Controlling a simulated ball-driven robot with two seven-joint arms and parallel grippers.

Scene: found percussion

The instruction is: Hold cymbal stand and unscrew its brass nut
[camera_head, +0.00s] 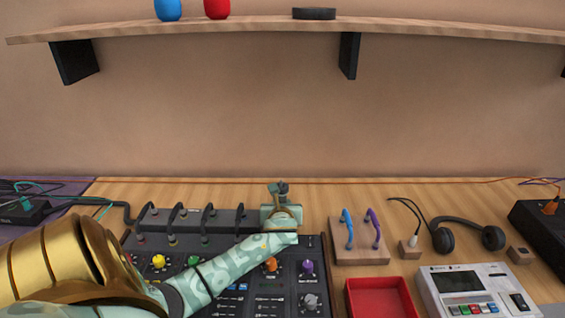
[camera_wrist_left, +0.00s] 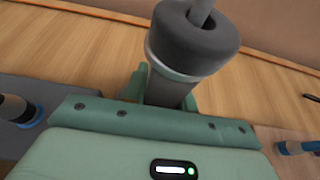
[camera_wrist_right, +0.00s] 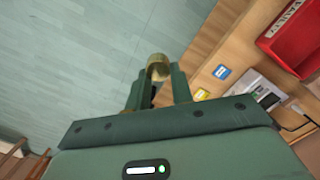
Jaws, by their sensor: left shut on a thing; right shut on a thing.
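The cymbal stand (camera_head: 283,187) is upright at the back of the table, behind the dark mixer. My left gripper (camera_head: 281,208) is shut around its post. In the left wrist view the stand's thick dark collar (camera_wrist_left: 194,42) rises above my left fingers (camera_wrist_left: 166,92), with a thin rod coming out of its top and no nut on the visible part of the rod. The brass nut (camera_wrist_right: 158,68) is between the fingertips of my right gripper (camera_wrist_right: 157,78), in the right wrist view only. That gripper is shut on it, over the floor and away from the stand.
A mixer (camera_head: 260,300) lies under my left arm. To its right are a wooden block with blue and purple hooks (camera_head: 360,254), a red tray (camera_head: 380,300), headphones (camera_head: 443,238) and a white device (camera_head: 478,288). A shelf (camera_head: 250,25) hangs above.

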